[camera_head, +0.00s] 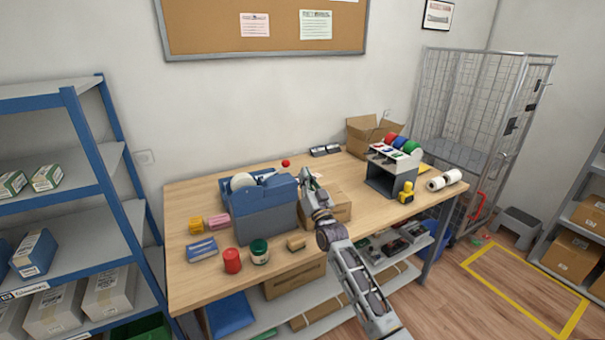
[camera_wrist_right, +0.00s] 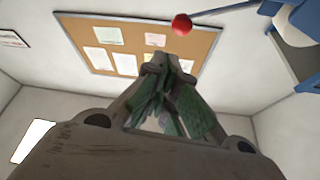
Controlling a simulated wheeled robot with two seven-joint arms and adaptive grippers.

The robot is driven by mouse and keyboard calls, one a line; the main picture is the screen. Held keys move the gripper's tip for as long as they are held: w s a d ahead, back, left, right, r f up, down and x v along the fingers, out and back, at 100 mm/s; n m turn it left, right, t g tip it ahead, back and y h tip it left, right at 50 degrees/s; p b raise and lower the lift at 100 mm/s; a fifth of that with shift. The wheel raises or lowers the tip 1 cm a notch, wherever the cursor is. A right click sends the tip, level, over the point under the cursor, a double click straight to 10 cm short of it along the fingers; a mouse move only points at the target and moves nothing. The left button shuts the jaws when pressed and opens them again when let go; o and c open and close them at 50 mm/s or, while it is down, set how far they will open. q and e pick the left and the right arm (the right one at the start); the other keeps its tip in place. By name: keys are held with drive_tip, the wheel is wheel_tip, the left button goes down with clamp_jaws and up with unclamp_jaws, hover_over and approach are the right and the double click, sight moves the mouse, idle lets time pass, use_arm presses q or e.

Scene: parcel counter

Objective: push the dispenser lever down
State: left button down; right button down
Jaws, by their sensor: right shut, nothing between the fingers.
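The blue dispenser (camera_head: 265,212) stands on the table, with a white roll in its top. Its lever shows in the right wrist view as a thin bar (camera_wrist_right: 222,11) ending in a red ball knob (camera_wrist_right: 182,23). The knob also shows in the head view (camera_head: 285,163), above and behind the dispenser's right side. My right gripper (camera_head: 304,176) is shut and empty, beside the dispenser's right end. In the wrist view its fingertips (camera_wrist_right: 167,60) meet, and the knob appears just beyond them, apart from them. My left gripper is out of view.
A cardboard box (camera_head: 335,206) stands close behind my right gripper. A rack of coloured rolls (camera_head: 392,170) stands further right. A red jar (camera_head: 232,260), a green jar (camera_head: 259,251) and a blue box (camera_head: 201,249) stand along the table's front left.

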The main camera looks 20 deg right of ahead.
drive_tip(key=shift+s+f, duration=0.3)
drive_tip(key=shift+s, duration=0.3)
